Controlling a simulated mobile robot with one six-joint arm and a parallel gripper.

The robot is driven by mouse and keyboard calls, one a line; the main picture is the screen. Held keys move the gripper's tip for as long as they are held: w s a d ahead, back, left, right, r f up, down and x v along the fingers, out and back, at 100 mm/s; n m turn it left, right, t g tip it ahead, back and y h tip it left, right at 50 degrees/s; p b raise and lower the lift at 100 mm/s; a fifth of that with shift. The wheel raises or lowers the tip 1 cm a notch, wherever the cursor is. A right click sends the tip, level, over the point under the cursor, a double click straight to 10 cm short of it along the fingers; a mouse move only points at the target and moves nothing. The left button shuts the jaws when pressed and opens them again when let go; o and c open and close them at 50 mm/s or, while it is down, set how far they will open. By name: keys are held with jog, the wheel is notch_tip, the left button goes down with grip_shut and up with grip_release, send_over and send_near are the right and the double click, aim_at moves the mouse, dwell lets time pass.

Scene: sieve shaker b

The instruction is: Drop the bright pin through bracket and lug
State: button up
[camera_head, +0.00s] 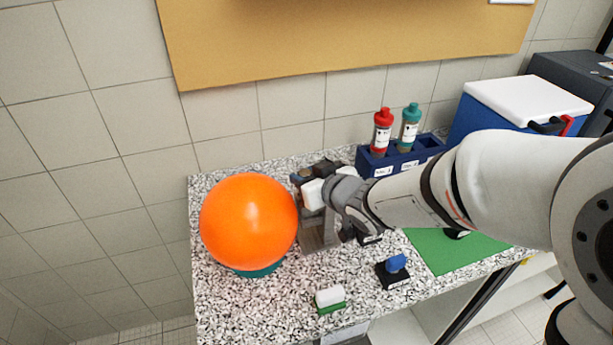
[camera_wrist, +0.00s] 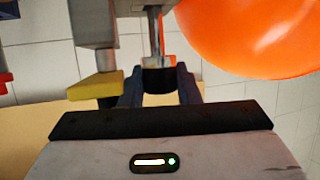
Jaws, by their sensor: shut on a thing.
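In the wrist view my gripper (camera_wrist: 160,88) is shut, its dark blue fingers on either side of the dark head of the bright pin (camera_wrist: 155,38). The pin's shiny metal shaft points away from the fingers, toward a grey block at the top that looks like part of the bracket (camera_wrist: 93,28). I cannot tell whether the shaft's tip is in a hole or in front of it. In the head view the grey bracket stand (camera_head: 318,236) is on the speckled bench, partly behind my wrist. The pin and the lug cannot be made out there.
A large orange ball (camera_head: 248,222) on a teal base stands close left of the stand. A white-and-green block (camera_head: 330,298) and a blue-knobbed black piece (camera_head: 396,265) lie in front. A blue rack (camera_head: 375,165) with red and teal bottles stands behind. A green mat (camera_head: 455,252) is right.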

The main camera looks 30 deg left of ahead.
jog(key=o, duration=1.1)
jog(key=shift+s+f, duration=0.15)
jog(key=shift+d, duration=0.2)
jog(key=shift+d, duration=0.15)
jog(key=v, duration=0.7)
jog(key=shift+s+r, duration=0.25)
jog(key=shift+r, duration=0.05)
